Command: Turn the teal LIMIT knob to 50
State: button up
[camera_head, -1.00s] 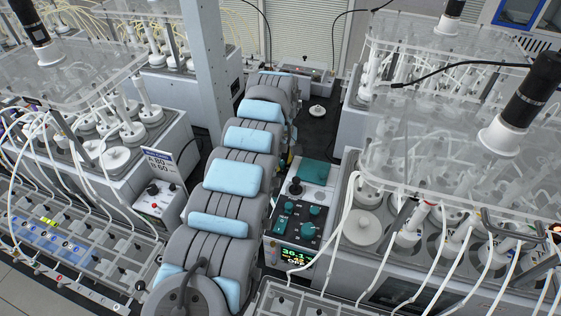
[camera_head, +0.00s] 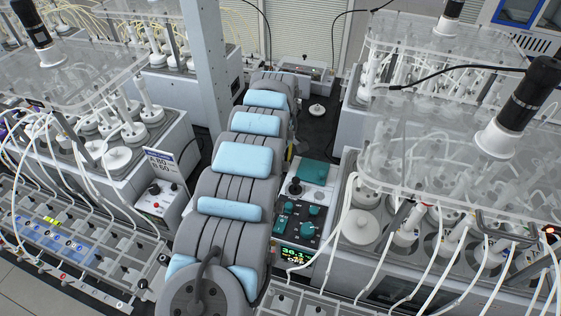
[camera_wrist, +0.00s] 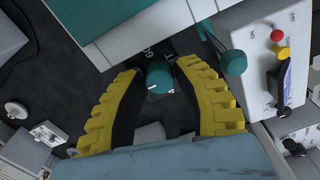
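A teal knob (camera_wrist: 157,76) with white marks sits between the two yellow fingers of my gripper (camera_wrist: 158,68) in the wrist view. The fingers are apart, one on each side of the knob; whether either touches it is unclear. A printed number that looks like 60 shows just beyond the knob, and I cannot read a LIMIT label. In the head view, the control box (camera_head: 325,199) carries several teal knobs, one at its right side (camera_head: 308,229), and a lit display (camera_head: 294,256) with small digits. My gripper is hidden there behind my arm.
In the wrist view, a teal rounded handle (camera_wrist: 233,62) stands close right of the fingers, beside a white box with a red button (camera_wrist: 277,35) and a yellow button (camera_wrist: 282,53). Tubing and a reactor block (camera_head: 400,262) flank the control box.

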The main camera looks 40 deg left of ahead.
dwell(0.3)
notch_tip(320, 180, up, 12)
dwell(0.6)
dwell(0.5)
